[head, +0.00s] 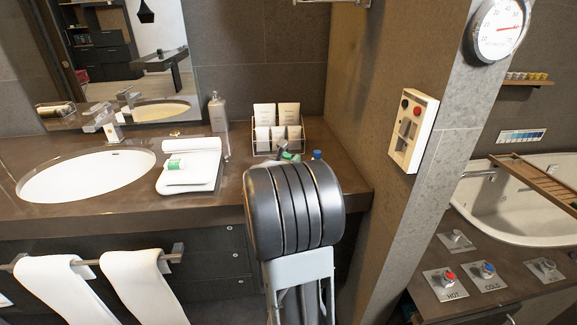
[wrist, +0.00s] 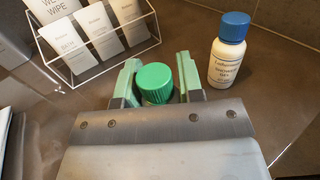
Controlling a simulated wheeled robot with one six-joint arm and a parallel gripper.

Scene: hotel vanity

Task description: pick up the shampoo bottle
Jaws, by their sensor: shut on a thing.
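My gripper (wrist: 158,90) is shut on a green-capped bottle (wrist: 154,82) on the counter. Only the green cap shows clearly between the fingers; its body and label are hidden, so I cannot read whether it is the shampoo. In the head view my gripper (head: 283,150) is mostly hidden behind my arm.
A wire rack with white packets (wrist: 95,35) stands behind and left of the gripper. A folded white towel (head: 193,182) with a green-and-white item (head: 175,164) on it, a clear pump bottle (head: 218,115) and the sink (head: 85,176) are to the left. A wall (head: 365,125) bounds the right.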

